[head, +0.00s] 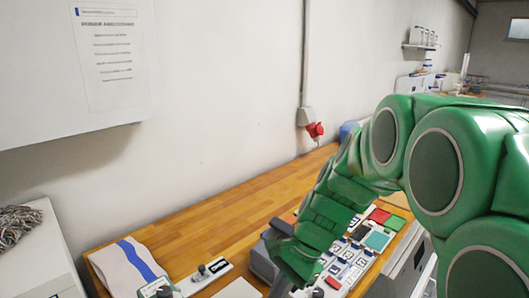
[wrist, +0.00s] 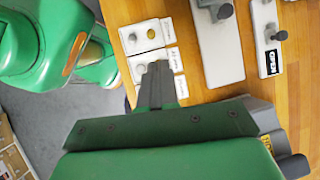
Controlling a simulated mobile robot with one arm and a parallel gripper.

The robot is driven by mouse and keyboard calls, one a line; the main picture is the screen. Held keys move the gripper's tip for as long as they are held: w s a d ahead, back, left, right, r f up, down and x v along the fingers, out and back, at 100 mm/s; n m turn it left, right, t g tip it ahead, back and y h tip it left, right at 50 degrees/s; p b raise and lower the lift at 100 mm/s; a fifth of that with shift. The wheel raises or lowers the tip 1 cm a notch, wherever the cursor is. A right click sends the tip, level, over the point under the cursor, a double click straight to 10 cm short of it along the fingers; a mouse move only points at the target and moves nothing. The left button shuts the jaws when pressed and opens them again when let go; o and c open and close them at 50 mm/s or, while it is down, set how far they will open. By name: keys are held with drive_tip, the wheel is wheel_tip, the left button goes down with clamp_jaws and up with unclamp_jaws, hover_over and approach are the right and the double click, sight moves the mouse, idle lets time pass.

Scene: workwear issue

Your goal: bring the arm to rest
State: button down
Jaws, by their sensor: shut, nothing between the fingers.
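My green arm (head: 420,155) reaches from the right side of the head view, bent over the wooden bench, with its far end low over the bench top. My gripper (wrist: 157,72) shows in the wrist view with its dark fingers together and nothing held between them. The fingertips are close to small white cards in the picture; whether they touch anything I cannot tell. In the head view the fingertips are not clearly made out.
The wooden bench (head: 235,215) carries a folded white cloth with a blue stripe (head: 130,268), a white plate with a dark knob (head: 204,272), and several coloured cards and tiles (head: 375,240). A red plug (head: 315,130) sticks out from the wall behind.

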drive_tip(key=s+d+n+h, duration=0.2)
drive_tip(key=s+d+n, duration=0.2)
drive_tip(key=s, duration=0.6)
drive_tip(key=s+d+r+n+h, duration=0.1)
drive_tip(key=s+d+n+h, duration=0.2)
drive_tip(key=s+d+n, duration=0.2)
drive_tip(key=s+d, duration=0.3)
drive_tip(key=s, duration=0.2)
drive_tip(key=shift+r+n+t, duration=0.2)
drive_tip(key=shift+n+t, duration=0.1)
drive_tip(key=shift+t, duration=0.1)
drive_tip(key=shift+d, duration=0.1)
idle(0.3)
